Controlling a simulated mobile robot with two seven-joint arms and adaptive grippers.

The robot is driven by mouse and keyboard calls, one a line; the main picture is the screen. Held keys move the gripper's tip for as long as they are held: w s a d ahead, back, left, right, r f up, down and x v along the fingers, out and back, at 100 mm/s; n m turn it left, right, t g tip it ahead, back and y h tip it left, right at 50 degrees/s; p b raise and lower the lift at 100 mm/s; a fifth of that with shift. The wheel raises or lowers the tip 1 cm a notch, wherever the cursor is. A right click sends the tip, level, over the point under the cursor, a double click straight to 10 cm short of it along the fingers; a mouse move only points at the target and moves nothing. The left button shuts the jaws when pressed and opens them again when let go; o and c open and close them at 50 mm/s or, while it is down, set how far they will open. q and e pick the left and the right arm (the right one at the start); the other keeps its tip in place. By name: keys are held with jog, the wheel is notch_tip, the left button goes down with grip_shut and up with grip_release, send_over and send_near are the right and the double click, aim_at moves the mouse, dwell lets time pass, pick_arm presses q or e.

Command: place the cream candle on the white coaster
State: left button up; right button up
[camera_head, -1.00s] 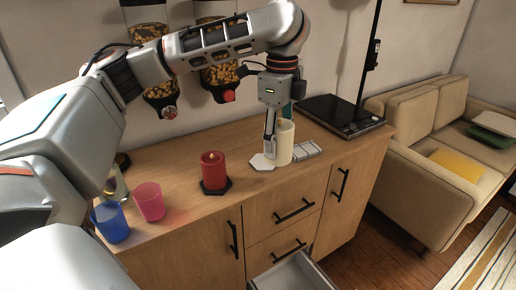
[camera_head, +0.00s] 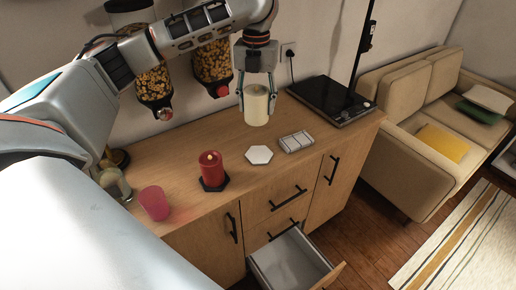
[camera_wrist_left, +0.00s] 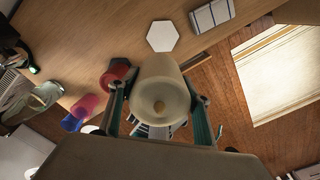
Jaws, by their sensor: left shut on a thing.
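The cream candle (camera_head: 256,106) is held upright in the air by my left gripper (camera_head: 257,98), whose fingers are shut on its sides. In the left wrist view the candle (camera_wrist_left: 160,92) sits between the two fingers (camera_wrist_left: 158,108). The white coaster (camera_head: 259,155) is a hexagon lying bare on the wooden counter, below the candle in the head view. The coaster also shows in the left wrist view (camera_wrist_left: 162,36), beyond the candle. My right gripper is not in view.
A red candle (camera_head: 211,167) stands on a dark hexagonal coaster left of the white one. A white sectioned tray (camera_head: 297,142) lies close on its right. A pink cup (camera_head: 154,203) stands at the left. An open drawer (camera_head: 290,262) juts out below the counter.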

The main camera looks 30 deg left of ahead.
aim_at(256, 121)
pick_arm(q)
notch_tip(256, 121, down, 18)
jog(key=shift+f, duration=0.1)
dwell(0.4)
jog(key=o, duration=1.4)
jog(key=shift+f, duration=0.15)
jog(key=shift+c, duration=0.2)
notch_tip(256, 121, up, 12)
jog(key=shift+r, duration=0.15)
